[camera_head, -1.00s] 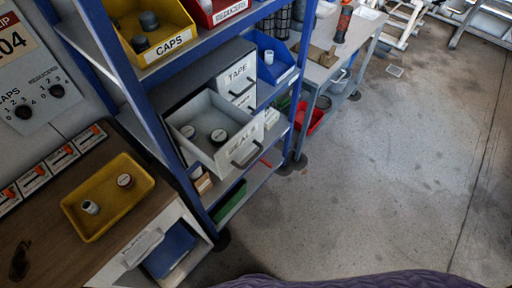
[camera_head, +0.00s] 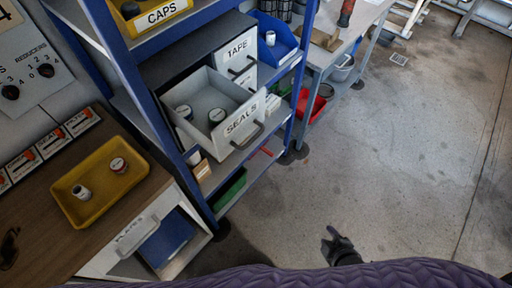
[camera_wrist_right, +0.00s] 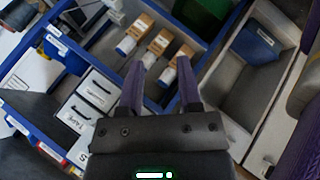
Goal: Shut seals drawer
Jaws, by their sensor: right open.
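The seals drawer (camera_head: 241,124) is a white box with "SEALS" on its front and a dark bar handle (camera_head: 248,137). It is pulled out of the blue shelf unit, with two round dark-and-white items inside. My right gripper (camera_head: 330,238) is at the bottom of the head view, over the floor, apart from the drawer and to its lower right. In the right wrist view its two fingers (camera_wrist_right: 158,85) are spread with nothing held between them. My left gripper is not in view.
The tape drawer (camera_head: 237,55) is shut, beside and behind the seals drawer. A lower-left drawer (camera_head: 132,234) stands open with a blue item inside. A yellow tray (camera_head: 86,209) sits on the wooden worktop. The floor (camera_head: 400,160) at the right is clear.

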